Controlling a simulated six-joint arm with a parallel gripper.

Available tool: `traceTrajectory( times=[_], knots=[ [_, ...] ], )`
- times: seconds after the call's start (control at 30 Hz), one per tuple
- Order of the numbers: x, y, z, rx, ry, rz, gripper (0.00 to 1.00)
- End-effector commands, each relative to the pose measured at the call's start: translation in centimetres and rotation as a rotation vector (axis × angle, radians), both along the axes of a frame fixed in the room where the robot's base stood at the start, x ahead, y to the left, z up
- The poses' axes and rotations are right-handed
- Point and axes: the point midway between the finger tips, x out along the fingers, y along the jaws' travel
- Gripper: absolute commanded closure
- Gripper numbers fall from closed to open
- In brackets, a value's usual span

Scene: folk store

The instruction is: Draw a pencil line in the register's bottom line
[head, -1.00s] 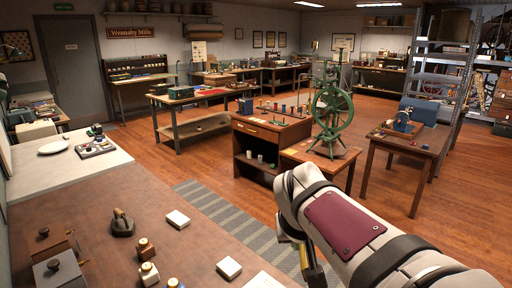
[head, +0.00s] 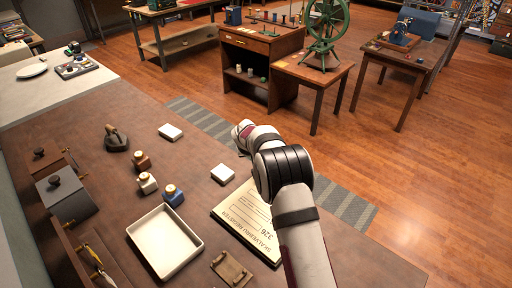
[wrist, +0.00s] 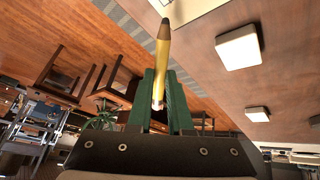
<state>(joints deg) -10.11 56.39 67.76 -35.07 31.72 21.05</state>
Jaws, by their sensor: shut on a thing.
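The register (head: 243,226), a cream book with printed text on its cover or page, lies on the brown desk in the head view, partly hidden on its right by my arm. A pale corner, likely the register (wrist: 188,10), shows at the top of the wrist view. My gripper (wrist: 160,88) has green fingers shut on the yellow pencil (wrist: 163,58), whose dark tip points away from the fingers. The tip appears apart from the page. In the head view my gripper and the pencil are hidden behind my arm. The register's bottom line cannot be made out.
A white tray (head: 166,241), a small brown stand (head: 232,269), a blue bottle (head: 173,195) and other bottles stand left of the register. White blocks (head: 222,174) lie beyond it, one nearby. A dark stamp (head: 116,140) is farther off. The desk's right edge runs near my arm.

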Motion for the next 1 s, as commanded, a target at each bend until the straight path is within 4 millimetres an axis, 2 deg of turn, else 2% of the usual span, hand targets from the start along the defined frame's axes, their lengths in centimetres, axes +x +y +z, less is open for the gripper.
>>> traceTrajectory(
  times=[0.13,0.8,1.0],
  knots=[
    [-0.1,0.0,-2.1,0.000,0.002,0.000,1.00],
    [-6.8,-6.9,-1.8,-0.001,0.001,-0.002,1.00],
    [-8.2,-8.3,-1.8,0.000,0.000,-0.001,1.00]
  ],
)
